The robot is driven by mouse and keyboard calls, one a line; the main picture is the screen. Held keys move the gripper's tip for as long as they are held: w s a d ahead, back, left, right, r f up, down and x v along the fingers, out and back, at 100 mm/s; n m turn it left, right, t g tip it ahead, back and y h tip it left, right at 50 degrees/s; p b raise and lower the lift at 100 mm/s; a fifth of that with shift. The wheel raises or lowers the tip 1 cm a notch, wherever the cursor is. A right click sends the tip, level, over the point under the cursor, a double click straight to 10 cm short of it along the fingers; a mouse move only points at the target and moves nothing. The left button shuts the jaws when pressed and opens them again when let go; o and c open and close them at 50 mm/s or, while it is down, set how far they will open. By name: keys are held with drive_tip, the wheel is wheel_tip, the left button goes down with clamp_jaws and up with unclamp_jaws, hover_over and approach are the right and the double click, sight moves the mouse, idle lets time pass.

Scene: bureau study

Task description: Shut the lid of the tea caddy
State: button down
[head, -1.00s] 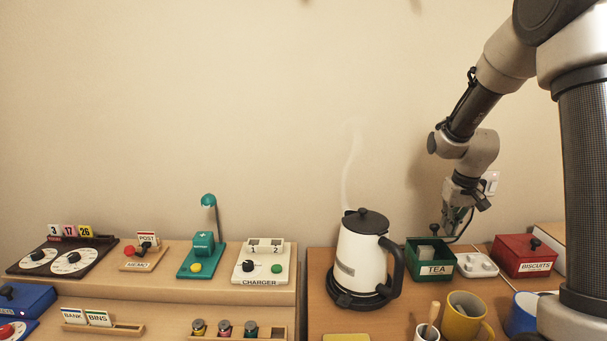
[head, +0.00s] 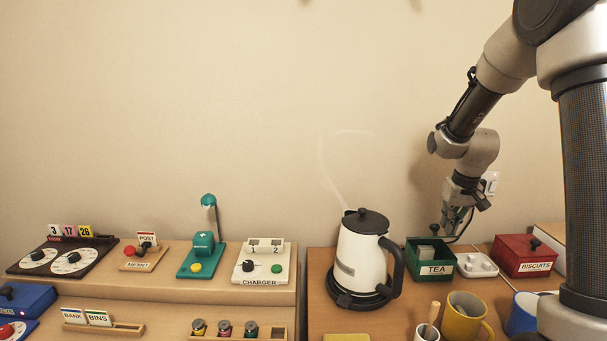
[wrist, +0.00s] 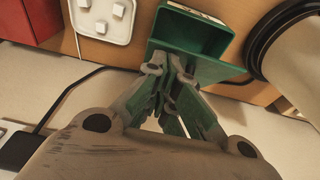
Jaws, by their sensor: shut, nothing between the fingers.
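In the wrist view the caddy (wrist: 196,32) is at the top. A lighter green panel, apparently the raised lid (wrist: 215,69), stands at its back edge. My gripper (head: 448,234) is low at the back of the caddy; in the wrist view its closed fingertips (wrist: 170,68) overlap the raised panel. It holds nothing. I cannot tell whether the fingertips touch the panel.
A steaming white kettle (head: 358,254) stands close left of the caddy. A white tray (head: 476,265) and the red biscuits box (head: 523,257) are to the right. A yellow mug (head: 462,318) and other mugs stand in front. A dark cable runs behind.

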drive_tip(key=shift+f, duration=0.1)
drive_tip(key=shift+s+f, duration=0.2)
drive_tip(key=shift+f, duration=0.3)
drive_tip(key=shift+s+f, duration=0.2)
drive_tip(key=shift+f, duration=0.4)
drive_tip(key=shift+s+f, duration=0.2)
drive_tip(key=shift+f, duration=0.8)
drive_tip(key=shift+f, duration=0.3)
drive_tip(key=shift+r, duration=3.55)
